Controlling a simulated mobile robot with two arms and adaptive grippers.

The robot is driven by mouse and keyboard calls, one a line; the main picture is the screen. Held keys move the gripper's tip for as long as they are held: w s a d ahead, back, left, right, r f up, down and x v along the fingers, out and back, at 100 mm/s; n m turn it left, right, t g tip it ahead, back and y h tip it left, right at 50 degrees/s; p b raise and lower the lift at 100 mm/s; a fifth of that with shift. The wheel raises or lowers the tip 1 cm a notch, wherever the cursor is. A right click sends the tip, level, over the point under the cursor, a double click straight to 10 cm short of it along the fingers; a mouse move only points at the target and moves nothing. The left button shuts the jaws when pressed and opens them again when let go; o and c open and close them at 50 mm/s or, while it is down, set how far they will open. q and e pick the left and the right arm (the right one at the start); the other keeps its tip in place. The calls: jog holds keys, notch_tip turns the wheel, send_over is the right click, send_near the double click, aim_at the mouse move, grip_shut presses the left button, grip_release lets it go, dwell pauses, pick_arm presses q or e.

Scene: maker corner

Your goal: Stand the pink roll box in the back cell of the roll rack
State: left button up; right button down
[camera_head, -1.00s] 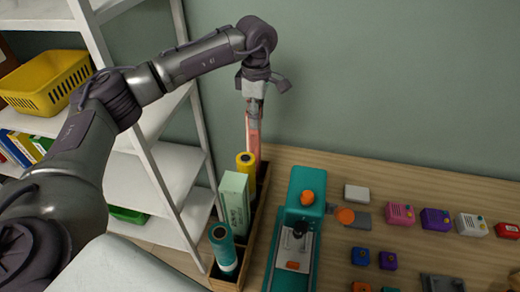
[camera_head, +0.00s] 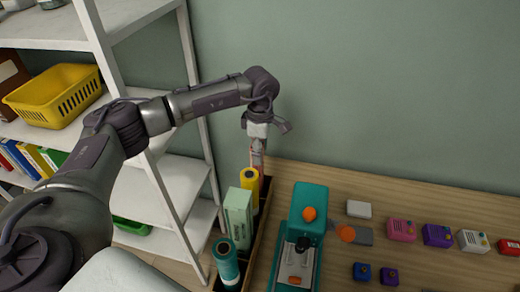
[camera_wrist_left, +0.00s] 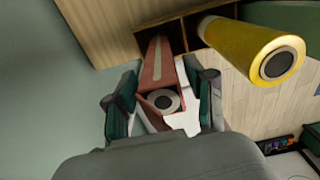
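The pink roll box (camera_head: 258,160) is upright at the back end of the roll rack (camera_head: 258,232). In the left wrist view the box (camera_wrist_left: 158,64) runs away from me, its far end at the rack's dark cell opening, and a pale roll end shows in its near end. My left gripper (camera_head: 257,152) is above the back of the rack, pointing down. In the left wrist view its fingers (camera_wrist_left: 164,92) lie on both sides of the box, closed on it. How deep the box sits in the back cell is hidden. My right gripper is not in view.
A yellow roll (camera_head: 250,181), a pale green box (camera_head: 238,215) and a teal roll (camera_head: 226,262) stand in the rack's other cells. A teal machine (camera_head: 309,205) is close on the right. White shelving (camera_head: 172,190) stands left, and the wall is behind.

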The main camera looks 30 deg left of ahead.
pick_arm(q)
jog(key=shift+w+r, duration=0.1)
jog(key=shift+r, duration=0.3)
notch_tip(320, 180, up, 11)
jog(key=b, duration=0.3)
jog(key=shift+f+b, duration=0.2)
jog(key=shift+b, duration=0.15)
jog(key=shift+r, duration=0.4)
jog(key=shift+f, duration=0.1)
